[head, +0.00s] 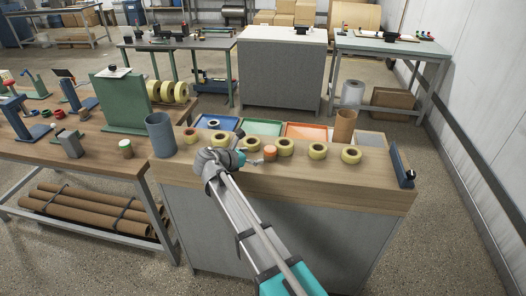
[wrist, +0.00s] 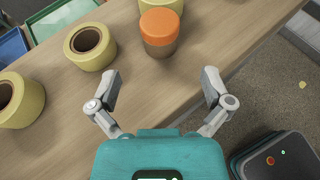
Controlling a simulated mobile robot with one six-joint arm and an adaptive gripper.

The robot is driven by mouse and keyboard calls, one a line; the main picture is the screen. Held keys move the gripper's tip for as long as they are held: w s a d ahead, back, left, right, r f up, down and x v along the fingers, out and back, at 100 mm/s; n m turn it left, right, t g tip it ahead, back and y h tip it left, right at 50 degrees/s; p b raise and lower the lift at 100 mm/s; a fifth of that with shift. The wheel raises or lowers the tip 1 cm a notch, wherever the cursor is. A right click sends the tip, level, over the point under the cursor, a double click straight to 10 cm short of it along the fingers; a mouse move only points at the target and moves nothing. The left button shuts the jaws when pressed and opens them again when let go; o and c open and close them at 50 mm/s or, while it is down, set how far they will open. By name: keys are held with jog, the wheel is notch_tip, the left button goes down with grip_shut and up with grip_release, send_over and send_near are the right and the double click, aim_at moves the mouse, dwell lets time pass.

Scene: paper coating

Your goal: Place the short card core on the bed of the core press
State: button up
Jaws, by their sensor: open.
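A brown card tube (head: 344,126), which looks like a card core, stands upright at the back right of the wooden-topped bench. I cannot tell from its size alone whether it is the short one. A small brown cylinder with an orange top (head: 270,153) stands among yellow rolls; it also shows in the wrist view (wrist: 160,33). My gripper (wrist: 161,80) is open and empty above the bench top, with that cylinder ahead of its fingertips and apart from them. In the head view my gripper (head: 250,160) is left of it. I cannot tell for sure which device is the core press.
Several yellow rolls (head: 318,151) line the bench (head: 290,183). A grey-blue cylinder (head: 160,134) stands at its left end, a blue angled plate (head: 402,165) at its right. Coloured trays (head: 262,127) lie behind. The left table holds a green upright stand (head: 120,100) and small blue devices.

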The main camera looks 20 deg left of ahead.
jog(key=shift+p+v, duration=0.35)
jog(key=shift+v, duration=1.25)
